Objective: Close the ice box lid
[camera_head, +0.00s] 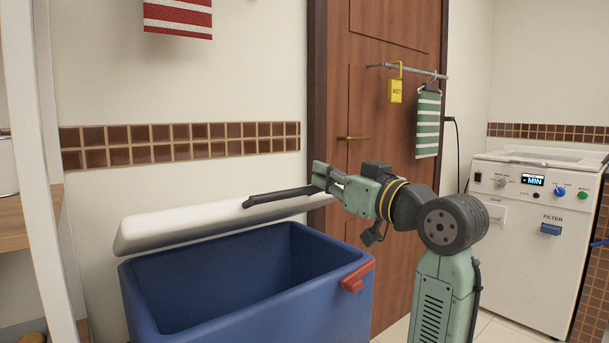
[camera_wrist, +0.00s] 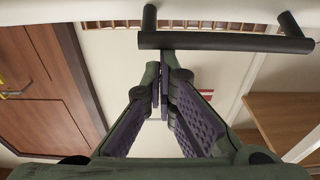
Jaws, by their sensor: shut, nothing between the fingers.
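The ice box (camera_head: 270,300) is a blue chest, standing open in the head view with its empty-looking inside partly visible. Its white lid (camera_head: 190,228) is raised at the back and seen nearly edge-on. A dark bar handle (camera_head: 278,196) sticks out from the lid; in the wrist view the handle (camera_wrist: 225,42) crosses the top of the picture. My gripper (camera_head: 319,176) is at the right end of the handle. In the wrist view my gripper (camera_wrist: 164,66) has its fingertips together, just under the bar, with nothing between them. I cannot tell whether they touch the bar.
A red latch (camera_head: 357,277) sits on the box's front right rim. A brown door (camera_head: 345,100) with a brass handle is behind my arm. A white fryer-like machine (camera_head: 530,225) stands at the right. A shelf unit (camera_head: 30,180) is close at the left.

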